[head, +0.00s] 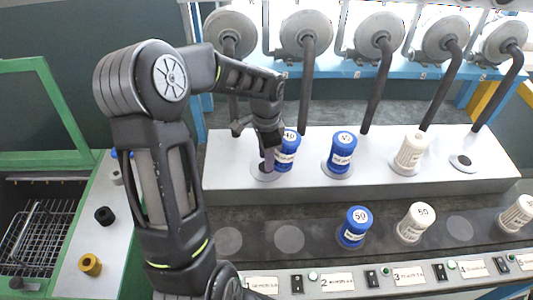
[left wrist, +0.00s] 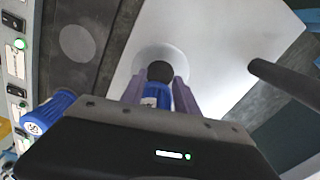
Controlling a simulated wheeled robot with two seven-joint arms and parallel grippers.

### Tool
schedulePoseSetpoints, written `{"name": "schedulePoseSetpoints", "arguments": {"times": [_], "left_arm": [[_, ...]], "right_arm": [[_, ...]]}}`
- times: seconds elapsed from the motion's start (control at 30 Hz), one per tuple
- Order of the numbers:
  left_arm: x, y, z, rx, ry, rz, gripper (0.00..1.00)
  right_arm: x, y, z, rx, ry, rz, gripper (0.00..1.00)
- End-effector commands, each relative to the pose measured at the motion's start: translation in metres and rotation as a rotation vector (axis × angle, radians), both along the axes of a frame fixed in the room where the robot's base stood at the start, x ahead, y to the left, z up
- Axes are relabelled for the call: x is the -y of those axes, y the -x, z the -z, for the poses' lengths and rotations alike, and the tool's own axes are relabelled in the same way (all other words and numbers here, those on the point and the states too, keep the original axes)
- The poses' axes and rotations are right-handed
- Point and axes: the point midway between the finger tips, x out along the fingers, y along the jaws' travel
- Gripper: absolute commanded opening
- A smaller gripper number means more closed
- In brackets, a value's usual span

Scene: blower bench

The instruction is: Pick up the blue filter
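A blue filter (head: 287,152) with a white label is at the left end of the white raised block, beside its round seat (head: 258,176). My left gripper (head: 268,158) points down there, with a finger against the filter's left side. In the left wrist view the two fingers (left wrist: 158,92) close on the blue filter (left wrist: 157,90), with the seat's dark hole just beyond it. The filter's lower end is partly hidden. A second blue filter (head: 342,153) stands in the adjacent seat, and a blue filter marked 50 (head: 354,228) stands in the front row. My right gripper is not in view.
White filters stand on the block (head: 411,153) and in the front row (head: 415,223). The right seat (head: 463,162) is empty. Dark hoses (head: 307,85) hang from blowers behind. Two front-row spots (head: 289,238) at left are bare. A wire basket (head: 40,235) stands far left.

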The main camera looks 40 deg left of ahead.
Motion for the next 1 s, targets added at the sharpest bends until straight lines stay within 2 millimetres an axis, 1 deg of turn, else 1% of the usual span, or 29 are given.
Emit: {"name": "schedulePoseSetpoints", "arguments": {"times": [0.03,0.07,0.57,0.6,0.87,1.0], "left_arm": [[0.0,0.0,0.0,0.0,0.0,0.0,0.41],[0.0,0.0,0.0,0.0,0.0,0.0,0.44],[0.0,0.0,0.0,0.0,0.0,0.0,0.85],[0.0,0.0,0.0,0.0,0.0,0.0,0.86],[0.0,-0.0001,-0.0008,0.0,0.0,0.0,0.86],[-0.0005,-0.0006,-0.0074,0.001,-0.002,0.0,0.86]], "right_arm": [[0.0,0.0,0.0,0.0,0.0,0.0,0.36],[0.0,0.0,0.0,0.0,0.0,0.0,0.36],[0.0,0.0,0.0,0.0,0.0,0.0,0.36],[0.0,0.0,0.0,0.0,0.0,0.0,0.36],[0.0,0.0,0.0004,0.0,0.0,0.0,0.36],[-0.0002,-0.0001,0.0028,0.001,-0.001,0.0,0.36]]}}
